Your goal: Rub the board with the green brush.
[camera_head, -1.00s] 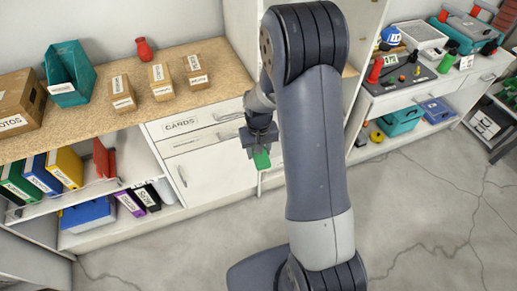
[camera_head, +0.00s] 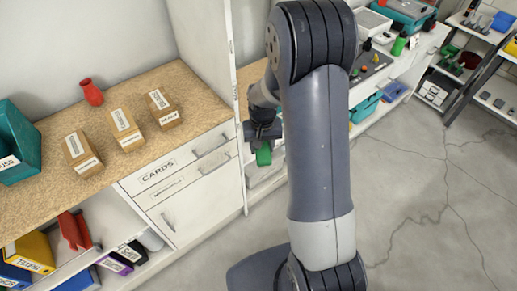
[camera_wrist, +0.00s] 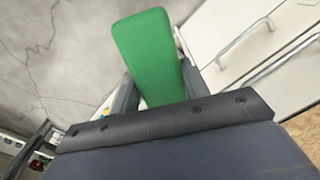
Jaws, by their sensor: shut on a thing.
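My gripper (camera_head: 263,142) is shut on the green brush (camera_head: 264,155), which hangs below the jaws in the head view. In the wrist view the green brush (camera_wrist: 150,55) stands out between the two fingers, its flat green face toward the camera. The gripper and brush are in the air, to the right of the drawer cabinet's front and apart from it as far as I can tell. My arm hides part of the scene behind. I cannot make out the board for certain in these frames.
A wooden counter (camera_head: 130,88) at left holds several cardboard boxes, a red vase (camera_head: 91,92) and a teal bin (camera_head: 17,145). Below are drawers (camera_head: 186,172) and a shelf of binders. A tall white cabinet panel (camera_head: 205,40) rises behind. Open floor (camera_head: 420,200) lies at right.

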